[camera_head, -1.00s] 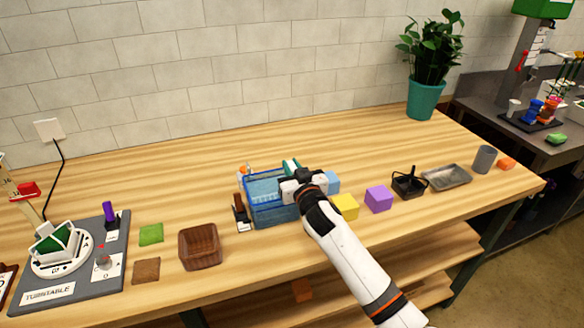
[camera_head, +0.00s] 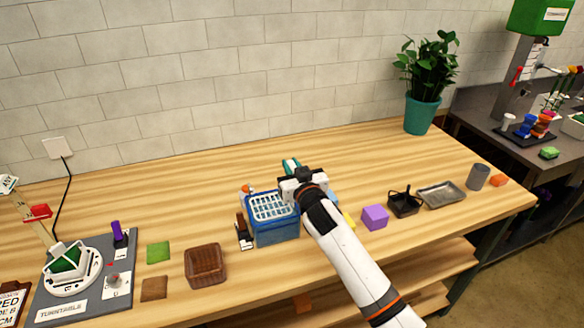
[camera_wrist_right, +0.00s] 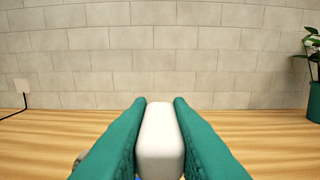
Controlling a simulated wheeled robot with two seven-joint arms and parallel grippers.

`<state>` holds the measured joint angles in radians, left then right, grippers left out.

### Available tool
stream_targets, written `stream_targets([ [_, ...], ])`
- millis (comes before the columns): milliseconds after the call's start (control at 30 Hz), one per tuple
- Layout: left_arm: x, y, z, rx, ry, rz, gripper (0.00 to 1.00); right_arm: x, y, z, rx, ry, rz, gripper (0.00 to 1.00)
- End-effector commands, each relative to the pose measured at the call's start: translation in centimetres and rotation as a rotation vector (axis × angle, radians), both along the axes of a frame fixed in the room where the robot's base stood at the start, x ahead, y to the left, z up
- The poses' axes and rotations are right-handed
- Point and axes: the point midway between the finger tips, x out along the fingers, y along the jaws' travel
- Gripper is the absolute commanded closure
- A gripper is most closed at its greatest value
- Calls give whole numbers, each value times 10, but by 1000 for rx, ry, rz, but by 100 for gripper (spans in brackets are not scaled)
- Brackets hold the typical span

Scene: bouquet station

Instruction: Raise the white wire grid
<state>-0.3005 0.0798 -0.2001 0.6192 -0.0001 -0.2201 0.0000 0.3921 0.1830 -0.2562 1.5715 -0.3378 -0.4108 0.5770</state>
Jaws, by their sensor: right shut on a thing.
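The white wire grid (camera_head: 272,207) shows in the head view at the top of the blue tub (camera_head: 276,233), roughly level with its rim. My right gripper (camera_head: 291,167) is at the tub's right side, its teal fingers pointing toward the wall. In the right wrist view its fingers are shut on a white rounded handle (camera_wrist_right: 159,140). How this handle joins the grid is hidden by my gripper and arm. My left gripper is not in view.
A dark brown bottle-like item (camera_head: 243,231) stands close left of the tub. A brown basket (camera_head: 206,264) and turntable base (camera_head: 85,275) are further left. A purple cube (camera_head: 374,217), black caddy (camera_head: 404,203) and metal tray (camera_head: 441,194) lie right. The table behind is clear.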

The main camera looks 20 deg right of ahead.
Motion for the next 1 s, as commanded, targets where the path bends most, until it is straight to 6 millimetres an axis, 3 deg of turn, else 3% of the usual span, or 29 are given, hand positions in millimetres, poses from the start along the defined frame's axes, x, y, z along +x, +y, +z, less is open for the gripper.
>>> stream_targets([
  [200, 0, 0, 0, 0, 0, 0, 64, 1, -1, 9, 2, -19, 0, 100],
  [233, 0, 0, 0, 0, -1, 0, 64, 1, -1, 9, 2, -19, 0, 79],
  [367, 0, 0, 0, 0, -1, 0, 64, 1, -1, 8, 2, -16, 0, 60],
  [733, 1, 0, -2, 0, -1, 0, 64, -4, -1, 4, 1, -10, 0, 60],
  [1000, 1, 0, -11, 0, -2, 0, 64, -46, -2, 1, 1, -10, 1, 60],
])
